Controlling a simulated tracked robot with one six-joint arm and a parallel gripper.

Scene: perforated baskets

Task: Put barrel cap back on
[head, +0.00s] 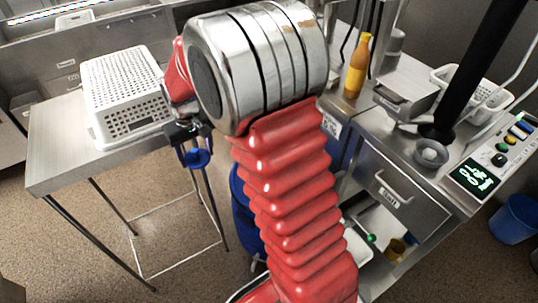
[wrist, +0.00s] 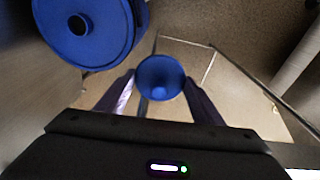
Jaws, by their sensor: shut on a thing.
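My gripper (head: 190,140) is shut on a round blue cap (head: 198,159), held in the air in front of the metal table. In the wrist view the cap (wrist: 160,77) sits between the two fingers of my gripper (wrist: 160,92), its round face toward the camera. A blue barrel (wrist: 98,42) is at the upper left of the wrist view, with a round dark opening in its top. The cap is apart from the barrel, to its lower right there. In the head view the barrel (head: 241,205) is mostly hidden behind my red arm.
A metal table (head: 55,150) with an upturned white perforated basket (head: 125,95) is at the left. At the right, a metal counter holds an orange bottle (head: 357,68), a white basket (head: 470,85) and a control panel (head: 490,165). A blue bin (head: 515,218) stands on the floor.

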